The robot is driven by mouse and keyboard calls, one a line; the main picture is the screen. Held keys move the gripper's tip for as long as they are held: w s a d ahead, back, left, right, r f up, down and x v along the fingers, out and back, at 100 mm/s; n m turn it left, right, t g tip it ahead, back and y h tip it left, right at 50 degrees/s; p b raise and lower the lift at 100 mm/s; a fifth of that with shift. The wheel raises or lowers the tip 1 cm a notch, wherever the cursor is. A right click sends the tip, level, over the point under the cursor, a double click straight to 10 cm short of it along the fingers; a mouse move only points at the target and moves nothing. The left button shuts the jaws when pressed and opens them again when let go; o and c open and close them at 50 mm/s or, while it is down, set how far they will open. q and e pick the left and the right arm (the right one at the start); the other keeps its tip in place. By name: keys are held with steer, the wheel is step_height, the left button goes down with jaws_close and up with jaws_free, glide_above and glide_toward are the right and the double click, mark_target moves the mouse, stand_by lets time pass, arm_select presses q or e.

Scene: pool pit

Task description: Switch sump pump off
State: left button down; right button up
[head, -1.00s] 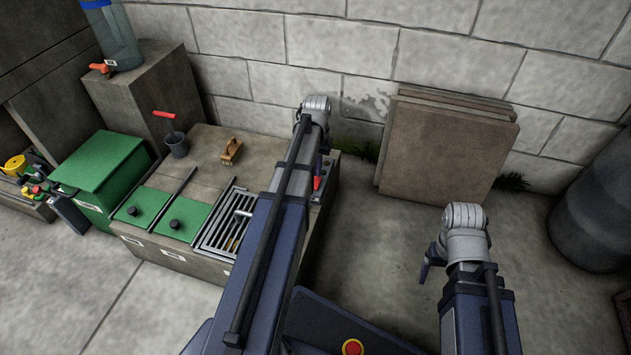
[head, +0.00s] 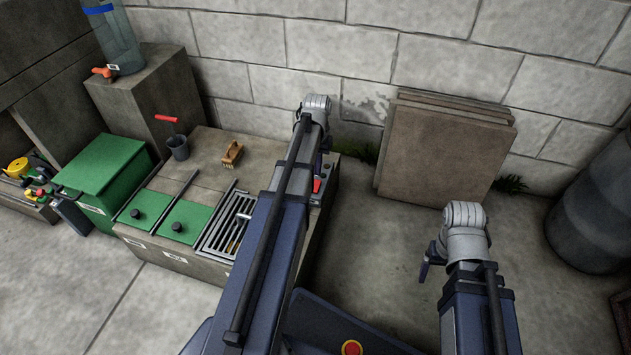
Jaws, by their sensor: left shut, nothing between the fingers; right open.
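A small red switch (head: 317,186) shows on a dark box at the right end of the low concrete block (head: 185,262). I take it for the sump pump's switch; its position is too small to read, and my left arm partly covers the box. My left gripper (head: 325,145) points down near the back right of the block, above and behind the red switch and apart from it in the picture. Its fingers are mostly hidden by the wrist; it is shut and empty. My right gripper (head: 424,268) is open and empty over the bare floor to the right.
The block bears green lids (head: 187,222), a metal grate (head: 226,228), a brush (head: 232,154) and a dark cup (head: 177,147). A green box (head: 100,165) stands left. Brown slabs (head: 440,150) lean on the wall; a grey drum (head: 595,210) stands right. Floor between is clear.

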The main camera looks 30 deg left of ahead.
mark_target(317, 182)
arm_select(q)
step_height(317, 182, up, 5)
steer(key=p, duration=0.4)
stand_by(0.5)
steer(key=s+d+r+m+p, duration=0.2)
steer(key=s+d+r+p, duration=0.25)
steer(key=d, duration=0.55)
steer(key=s+d+r+m+y+p, duration=0.15)
steer(key=s+d+r+p, duration=0.35)
steer(key=d, duration=0.5)
steer(key=s+d+r+m+p, duration=0.3)
steer(key=s+d, duration=0.4)
steer(key=d, duration=0.3)
step_height(317, 182, up, 38)
steer(key=p, duration=3.8)
steer(key=shift+d, duration=0.25)
steer(key=shift+f, duration=0.15)
